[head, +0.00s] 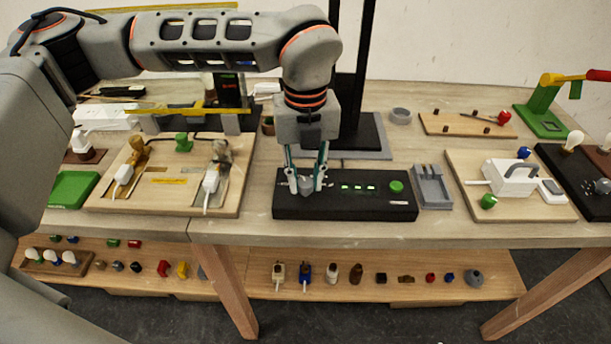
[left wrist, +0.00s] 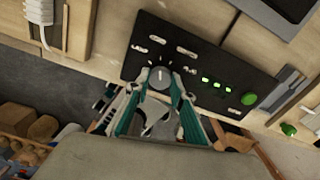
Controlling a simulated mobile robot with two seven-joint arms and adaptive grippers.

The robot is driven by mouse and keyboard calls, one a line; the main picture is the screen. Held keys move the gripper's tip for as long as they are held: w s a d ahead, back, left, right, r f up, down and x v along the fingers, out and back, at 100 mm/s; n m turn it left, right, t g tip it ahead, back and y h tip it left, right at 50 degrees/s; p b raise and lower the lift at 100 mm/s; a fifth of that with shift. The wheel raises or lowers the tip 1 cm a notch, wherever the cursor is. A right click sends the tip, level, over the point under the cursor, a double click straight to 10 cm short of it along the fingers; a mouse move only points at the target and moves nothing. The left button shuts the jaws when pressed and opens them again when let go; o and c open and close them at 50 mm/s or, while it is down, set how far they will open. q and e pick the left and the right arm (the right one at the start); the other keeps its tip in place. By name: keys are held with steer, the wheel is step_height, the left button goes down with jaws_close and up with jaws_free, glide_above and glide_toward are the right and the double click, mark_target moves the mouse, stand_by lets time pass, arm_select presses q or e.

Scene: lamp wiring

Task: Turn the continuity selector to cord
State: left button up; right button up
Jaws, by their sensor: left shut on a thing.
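The continuity tester (head: 345,207) is a black box on the table in the middle of the head view, with a row of lit green lamps and a green button (head: 396,186). Its selector is a grey round knob (left wrist: 160,78) at the box's left part, with small labels around it too blurred to read. My left gripper (head: 306,187) comes down from above and is shut on the knob. In the left wrist view its fingers (left wrist: 161,88) sit on both sides of the knob. The knob's pointer setting cannot be told. My right gripper is not in view.
A wooden board with cords and plugs (head: 165,210) lies to the left. A grey tray (head: 432,188) stands right beside the tester. Another board with a white box (head: 511,178) is farther right. A black post rises behind the tester.

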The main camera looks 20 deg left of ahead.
mark_target(305, 182)
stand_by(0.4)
arm_select(q)
steer(key=o, duration=1.1)
step_height(305, 182, up, 12)
